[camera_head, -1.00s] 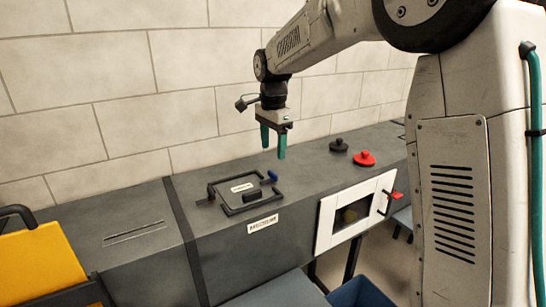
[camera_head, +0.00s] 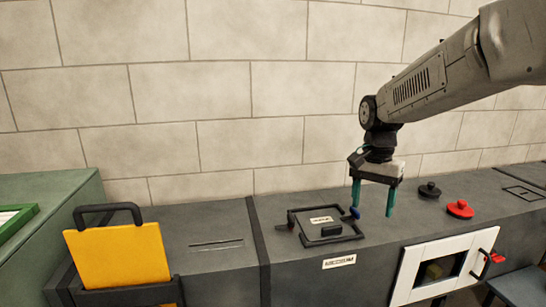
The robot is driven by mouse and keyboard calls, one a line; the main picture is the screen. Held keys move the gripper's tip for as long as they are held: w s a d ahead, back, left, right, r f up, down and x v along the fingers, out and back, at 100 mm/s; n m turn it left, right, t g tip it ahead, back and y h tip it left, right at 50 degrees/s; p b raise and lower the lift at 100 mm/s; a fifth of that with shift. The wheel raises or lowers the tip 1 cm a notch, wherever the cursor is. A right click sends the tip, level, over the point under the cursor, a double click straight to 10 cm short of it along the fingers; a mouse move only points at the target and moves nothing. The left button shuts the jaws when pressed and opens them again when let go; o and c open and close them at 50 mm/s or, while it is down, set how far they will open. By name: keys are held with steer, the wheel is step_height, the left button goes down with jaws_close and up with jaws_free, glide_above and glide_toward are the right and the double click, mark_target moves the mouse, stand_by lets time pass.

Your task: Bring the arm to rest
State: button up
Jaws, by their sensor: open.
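My gripper (camera_head: 373,197) hangs from the end of my arm on the right side of the view. Its two green fingers point down and stand apart, with nothing between them. It is over the grey duct (camera_head: 215,260), just right of a black-framed hatch (camera_head: 325,226) with a small label and a blue knob (camera_head: 354,212). The left finger overlaps the area by the blue knob in the picture; I cannot tell how much height lies between them.
A yellow panel (camera_head: 118,257) with a black handle stands in a dark holder at left. A green box (camera_head: 55,215) is at far left. Black (camera_head: 430,190) and red (camera_head: 460,209) knobs sit on the duct at right. A white-framed window (camera_head: 440,270) is in its front.

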steer(key=s+d+r+n+t, duration=0.1)
steer(key=s+n, duration=0.7)
steer(key=s, duration=2.2)
steer(key=shift+s+d+t, duration=0.25)
steer(key=shift+d+t, duration=0.45)
